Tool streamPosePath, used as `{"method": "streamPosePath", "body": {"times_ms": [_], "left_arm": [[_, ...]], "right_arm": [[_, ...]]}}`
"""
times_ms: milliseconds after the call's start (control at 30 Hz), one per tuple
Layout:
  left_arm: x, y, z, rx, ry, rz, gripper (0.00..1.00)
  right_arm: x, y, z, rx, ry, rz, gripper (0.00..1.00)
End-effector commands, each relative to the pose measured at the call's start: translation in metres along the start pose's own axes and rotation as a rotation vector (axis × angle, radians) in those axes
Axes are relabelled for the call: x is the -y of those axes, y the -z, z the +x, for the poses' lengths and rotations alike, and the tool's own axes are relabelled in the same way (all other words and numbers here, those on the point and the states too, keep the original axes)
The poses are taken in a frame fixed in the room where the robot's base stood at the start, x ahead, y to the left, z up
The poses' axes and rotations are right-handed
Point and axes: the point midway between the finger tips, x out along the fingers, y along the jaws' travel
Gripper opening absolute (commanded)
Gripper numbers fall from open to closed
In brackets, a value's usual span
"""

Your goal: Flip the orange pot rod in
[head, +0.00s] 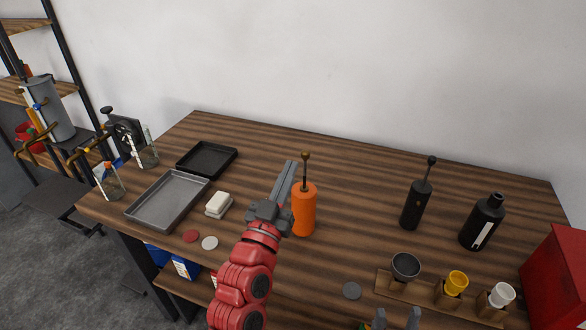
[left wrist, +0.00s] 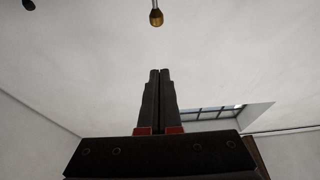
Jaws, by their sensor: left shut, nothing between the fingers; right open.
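The orange pot (head: 304,210) stands upright on the wooden table, with its thin rod (head: 305,170) sticking up from the top and ending in a brown knob. My left gripper (head: 291,168) is shut and empty, pointing upward just left of the rod; I cannot tell whether it touches. In the left wrist view the shut fingers of my left gripper (left wrist: 159,75) point up, and the brown knob (left wrist: 156,18) hangs beyond their tips. My right gripper (head: 397,318) is open at the bottom edge, mostly cut off.
A black pot with a rod (head: 411,208) and a black bottle (head: 482,222) stand to the right. A wooden rack with cups (head: 424,292) and a red box (head: 556,280) are at front right. Trays (head: 168,222) lie left. The table behind the orange pot is clear.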

Motion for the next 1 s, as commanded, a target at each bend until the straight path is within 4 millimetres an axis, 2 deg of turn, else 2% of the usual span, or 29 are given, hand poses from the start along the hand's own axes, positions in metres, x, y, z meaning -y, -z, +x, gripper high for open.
{"method": "streamPosePath", "body": {"times_ms": [100, 200, 467, 533, 700, 1000], "left_arm": [[0.0, 0.0, 0.014, -0.01, -0.001, -0.001, 0.0], [-0.001, 0.006, 0.039, -0.003, -0.003, -0.001, 0.0], [-0.001, 0.004, 0.092, -0.001, -0.003, 0.0, 0.0], [-0.001, -0.01, 0.087, 0.002, -0.002, 0.002, 0.0], [-0.001, -0.03, 0.08, 0.0, -0.002, 0.001, 0.0], [-0.001, -0.037, 0.076, -0.003, -0.001, 0.001, 0.0]], "right_arm": [[0.001, -0.002, -0.013, 0.0, 0.0, 0.0, 0.56], [0.0, 0.0, 0.002, 0.0, 0.0, 0.0, 0.56], [-0.001, 0.003, 0.019, 0.0, 0.0, 0.0, 0.56], [-0.001, 0.004, 0.021, 0.0, 0.0, 0.0, 0.56], [-0.001, 0.004, 0.024, 0.0, 0.0, 0.0, 0.56], [-0.001, 0.004, 0.025, 0.0, 0.0, 0.0, 0.56]]}}
